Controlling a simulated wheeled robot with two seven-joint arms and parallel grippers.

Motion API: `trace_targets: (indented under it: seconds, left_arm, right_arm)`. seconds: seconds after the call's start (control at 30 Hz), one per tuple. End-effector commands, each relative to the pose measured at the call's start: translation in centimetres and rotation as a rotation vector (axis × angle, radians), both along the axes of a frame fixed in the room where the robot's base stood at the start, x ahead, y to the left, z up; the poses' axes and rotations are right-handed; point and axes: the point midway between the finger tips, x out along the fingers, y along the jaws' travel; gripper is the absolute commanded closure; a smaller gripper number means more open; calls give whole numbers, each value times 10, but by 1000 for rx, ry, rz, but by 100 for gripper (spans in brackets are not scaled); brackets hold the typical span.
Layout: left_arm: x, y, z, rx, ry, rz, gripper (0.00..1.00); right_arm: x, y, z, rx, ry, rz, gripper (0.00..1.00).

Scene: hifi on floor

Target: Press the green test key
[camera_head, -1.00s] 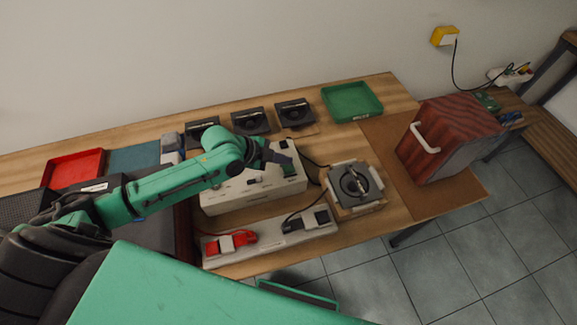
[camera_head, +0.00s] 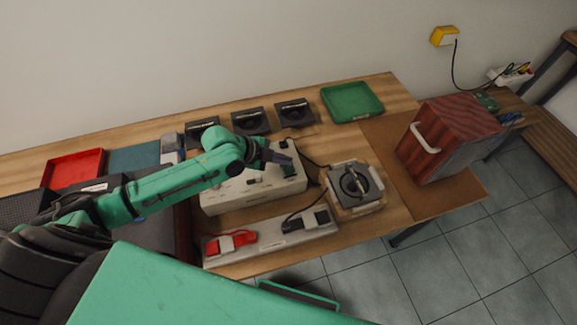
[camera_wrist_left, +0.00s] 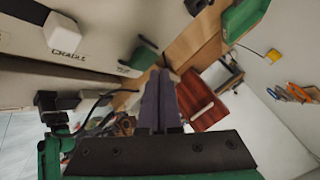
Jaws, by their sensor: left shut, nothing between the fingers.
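A pale box (camera_head: 225,198) with keys on its top stands in the middle of the bench. A small green key (camera_head: 288,171) appears at the box's right part, small in the head view. In the left wrist view a dark green key (camera_wrist_left: 147,43) stands on the pale box face (camera_wrist_left: 105,25), ahead of the fingertips. A white key (camera_wrist_left: 61,33) beside the word "CRADLE" is further left. My left gripper (camera_head: 287,159) is shut and empty above the right part of the box. Its closed fingers (camera_wrist_left: 158,75) show in the wrist view; I see no clear contact with the green key. My right gripper is not in view.
A grey strip (camera_head: 268,238) with red and black clips lies in front. Several black units (camera_head: 250,121) and a green tray (camera_head: 352,101) stand behind. A red-brown case (camera_head: 450,135) is at right.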

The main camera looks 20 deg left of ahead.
Motion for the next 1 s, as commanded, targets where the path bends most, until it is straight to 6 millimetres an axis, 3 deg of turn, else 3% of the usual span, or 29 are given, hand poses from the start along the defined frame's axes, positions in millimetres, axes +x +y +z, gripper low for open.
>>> trace_targets:
  seconds: [1.0]
  left_arm:
    - [0, 0, -14, 0, 0, 0, 100]
  right_arm:
    - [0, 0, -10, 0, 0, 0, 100]
